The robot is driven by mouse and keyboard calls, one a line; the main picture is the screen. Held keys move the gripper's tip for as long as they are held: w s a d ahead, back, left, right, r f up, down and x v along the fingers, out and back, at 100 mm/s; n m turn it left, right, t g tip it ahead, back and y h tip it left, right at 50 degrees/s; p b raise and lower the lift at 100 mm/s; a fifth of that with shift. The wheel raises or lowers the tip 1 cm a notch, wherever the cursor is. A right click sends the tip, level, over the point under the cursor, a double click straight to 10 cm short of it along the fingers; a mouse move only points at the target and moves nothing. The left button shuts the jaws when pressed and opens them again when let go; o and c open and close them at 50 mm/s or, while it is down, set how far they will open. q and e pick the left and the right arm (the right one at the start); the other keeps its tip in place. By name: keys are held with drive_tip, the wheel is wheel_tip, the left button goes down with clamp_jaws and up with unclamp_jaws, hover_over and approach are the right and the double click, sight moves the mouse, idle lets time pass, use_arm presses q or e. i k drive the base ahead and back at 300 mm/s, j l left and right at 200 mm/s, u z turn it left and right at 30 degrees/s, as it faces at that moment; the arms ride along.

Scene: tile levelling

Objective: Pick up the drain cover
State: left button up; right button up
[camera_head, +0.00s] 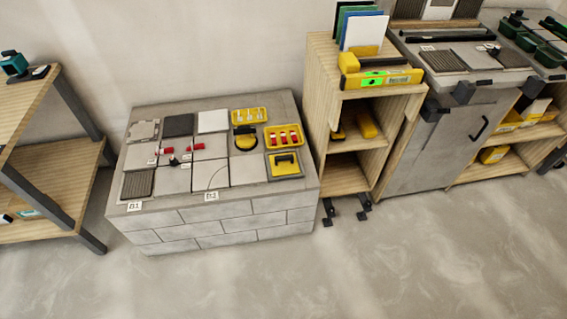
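No piece is clearly marked as the drain cover. A dark ribbed square (137,184) lies at the front left of the low grey block platform (165,216), behind the B1 label (135,206); it looks grate-like, but I cannot tell if it is the cover. A plain dark square (179,125) lies at the back of the same platform. More dark ribbed panels (444,61) lie on the grey workbench at right. Neither of my grippers is in view.
White tiles (213,121), red clips (197,146) and yellow trays (250,115) share the platform. A wooden shelf (320,100) with a yellow level (384,78) stands to its right. A wooden rack (68,185) stands at left. The front floor (350,270) is clear.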

sight(285, 164)
drive_tip(key=i+j+u, duration=0.15)
drive_tip(key=i+j, duration=0.95)
drive_tip(key=j, duration=0.15)
